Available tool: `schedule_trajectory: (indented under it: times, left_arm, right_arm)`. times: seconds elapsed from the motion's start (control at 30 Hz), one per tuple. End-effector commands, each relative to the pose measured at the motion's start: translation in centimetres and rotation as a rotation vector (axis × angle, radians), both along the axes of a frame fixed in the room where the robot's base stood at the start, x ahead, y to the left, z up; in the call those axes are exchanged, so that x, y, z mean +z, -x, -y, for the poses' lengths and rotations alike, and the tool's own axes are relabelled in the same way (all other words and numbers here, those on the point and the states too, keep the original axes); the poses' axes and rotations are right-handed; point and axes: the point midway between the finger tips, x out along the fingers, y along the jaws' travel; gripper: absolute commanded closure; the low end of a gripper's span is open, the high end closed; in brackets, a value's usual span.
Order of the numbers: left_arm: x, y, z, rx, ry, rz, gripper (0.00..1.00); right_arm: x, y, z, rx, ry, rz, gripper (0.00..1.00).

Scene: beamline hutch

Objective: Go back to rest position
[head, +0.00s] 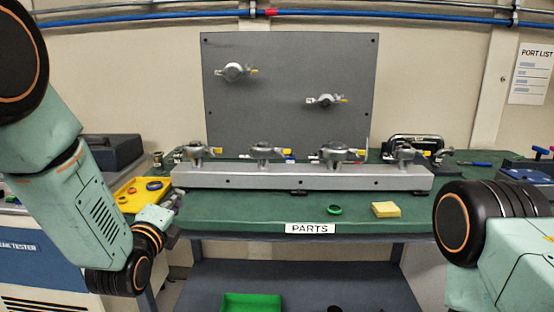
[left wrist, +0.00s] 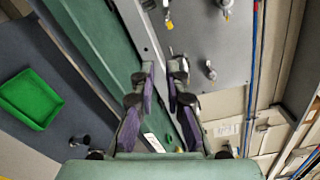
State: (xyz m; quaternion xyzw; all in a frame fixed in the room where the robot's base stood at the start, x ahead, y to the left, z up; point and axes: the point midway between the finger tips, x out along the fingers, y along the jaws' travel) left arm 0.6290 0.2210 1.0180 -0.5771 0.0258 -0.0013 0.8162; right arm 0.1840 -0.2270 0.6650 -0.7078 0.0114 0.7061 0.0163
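My left gripper (head: 173,203) is at the left front of the green table, by the left end of the grey metal rail. In the left wrist view its two fingers (left wrist: 162,85) with purple pads stand apart, with nothing between them. My left arm comes in bent from the left edge of the head view. Part of my right arm shows at the right edge, but its gripper is out of view.
The green table (head: 250,210) carries a grey rail (head: 300,178) with several valves, a yellow tray (head: 127,202), a green ring (head: 334,210) and a yellow block (head: 386,209). A grey panel (head: 290,70) stands behind. A green bin (head: 250,302) is on the lower shelf.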

Motion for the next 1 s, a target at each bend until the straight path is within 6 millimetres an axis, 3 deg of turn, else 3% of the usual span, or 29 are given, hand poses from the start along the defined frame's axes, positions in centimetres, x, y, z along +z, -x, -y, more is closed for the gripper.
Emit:
schedule_trajectory:
  times: [0.27, 0.47, 0.57, 0.77, 1.0]
  left_arm:
    - [-3.2, 1.4, -0.1, 0.045, 0.378, -0.135, 0.87]
    - [-9.2, 4.8, -0.3, 0.174, 0.778, -0.329, 0.87]
    - [-13.0, 7.4, -0.4, 0.280, 0.973, -0.435, 0.87]
    - [-21.4, 15.3, -0.6, 0.605, 1.329, -0.642, 0.87]
    - [-30.0, 28.6, -0.7, 1.128, 1.571, -0.819, 0.87]
  right_arm:
    - [0.0, 0.0, 0.0, 0.000, 0.000, 0.001, 0.44]
    - [0.0, 0.0, 0.0, 0.000, 0.000, 0.000, 0.44]
    - [0.0, 0.0, 0.0, 0.000, 0.000, 0.000, 0.44]
    - [0.0, 0.0, 0.0, 0.000, 0.000, 0.000, 0.44]
    - [0.0, 0.0, 0.0, 0.000, 0.000, 0.000, 0.44]
